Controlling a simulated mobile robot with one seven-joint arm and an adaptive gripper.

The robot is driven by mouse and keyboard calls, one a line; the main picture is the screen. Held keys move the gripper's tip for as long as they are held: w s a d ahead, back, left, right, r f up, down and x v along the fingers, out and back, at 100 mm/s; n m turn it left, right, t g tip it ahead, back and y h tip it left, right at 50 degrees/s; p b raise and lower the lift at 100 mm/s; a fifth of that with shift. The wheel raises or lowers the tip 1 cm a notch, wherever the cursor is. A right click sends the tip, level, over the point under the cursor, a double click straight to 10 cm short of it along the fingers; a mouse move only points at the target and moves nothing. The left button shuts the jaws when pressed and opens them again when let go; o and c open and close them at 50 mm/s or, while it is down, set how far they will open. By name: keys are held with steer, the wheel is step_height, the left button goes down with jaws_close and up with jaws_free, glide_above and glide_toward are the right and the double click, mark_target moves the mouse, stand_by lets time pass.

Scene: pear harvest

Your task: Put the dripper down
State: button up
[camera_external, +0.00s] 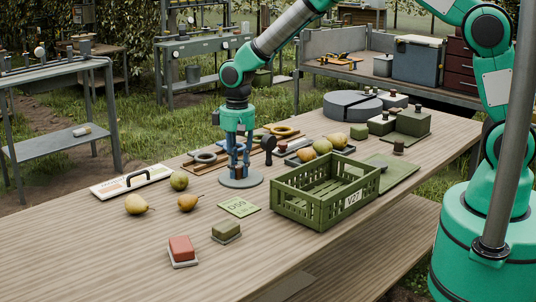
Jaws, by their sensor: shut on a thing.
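My gripper (239,168) points straight down over the middle of the table, left of the green crate. Its blue fingers are closed around a small brown part, which rises from a round grey disc (228,182). I take this disc-based thing to be the dripper. The fingers hide much of its upper part. The disc is level and sits at or very near the tabletop. I cannot tell whether it touches the wood.
The green slatted crate (300,205) stands right of my gripper. Pears (136,204) lie to the left, beside a white board with a black handle (130,182). A green card (239,207), a green block (226,231) and a red block (182,249) are in front. The front left is clear.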

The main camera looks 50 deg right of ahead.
glide_above(239, 206)
steer(key=shift+f+b, duration=0.35)
steer(key=shift+f, duration=1.7)
steer(key=shift+f+b, duration=0.65)
steer(key=shift+f, duration=1.9)
steer(key=shift+f, duration=0.15)
steer(key=o, duration=0.8)
step_height(239, 206, up, 12)
steer(key=p, duration=0.3)
steer(key=shift+r, duration=0.2)
